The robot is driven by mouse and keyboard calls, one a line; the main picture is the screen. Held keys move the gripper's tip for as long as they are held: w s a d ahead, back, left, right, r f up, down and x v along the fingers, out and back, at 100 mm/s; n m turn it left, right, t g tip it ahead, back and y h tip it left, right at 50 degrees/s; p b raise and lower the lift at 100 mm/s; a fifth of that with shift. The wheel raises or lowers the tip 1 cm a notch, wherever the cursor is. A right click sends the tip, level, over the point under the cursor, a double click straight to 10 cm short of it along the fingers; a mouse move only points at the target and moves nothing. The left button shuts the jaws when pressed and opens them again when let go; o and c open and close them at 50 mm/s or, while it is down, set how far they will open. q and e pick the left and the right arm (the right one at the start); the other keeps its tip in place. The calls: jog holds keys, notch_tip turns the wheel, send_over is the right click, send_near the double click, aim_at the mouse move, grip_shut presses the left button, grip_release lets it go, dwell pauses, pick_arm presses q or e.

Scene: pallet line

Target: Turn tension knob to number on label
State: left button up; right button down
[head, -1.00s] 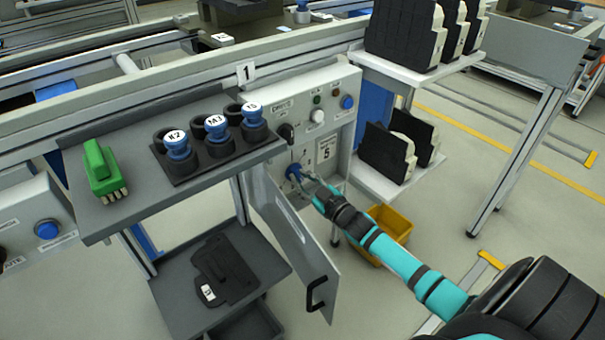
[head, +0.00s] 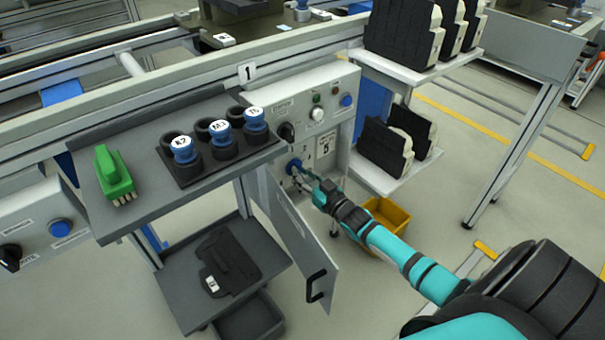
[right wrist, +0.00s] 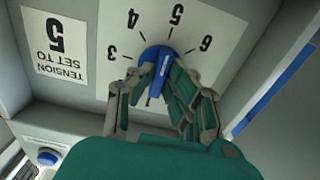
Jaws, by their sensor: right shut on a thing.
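The label (right wrist: 58,47) reads "TENSION SET TO 5" and appears upside down there. My right gripper (right wrist: 160,92) is shut on the knob, its fingers on either side. In the head view the knob (head: 293,166) shows at the tip of my right gripper (head: 304,174), and the label (head: 326,153) is beside it. My left gripper is not in view.
An open panel door (head: 298,245) with a black handle hangs left of my right gripper. A shelf above holds blue-topped parts (head: 219,138) and a green part (head: 112,172). A yellow bin (head: 388,215) stands below my right arm. White shelves with black parts are at right.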

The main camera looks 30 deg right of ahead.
jog(key=c, duration=1.3)
grip_release()
jog(key=shift+s, duration=0.1)
jog(key=s, duration=0.8)
jog(key=s+d, duration=0.1)
jog(key=s, duration=0.2)
jog(key=shift+s, duration=0.4)
jog(key=shift+f, duration=0.1)
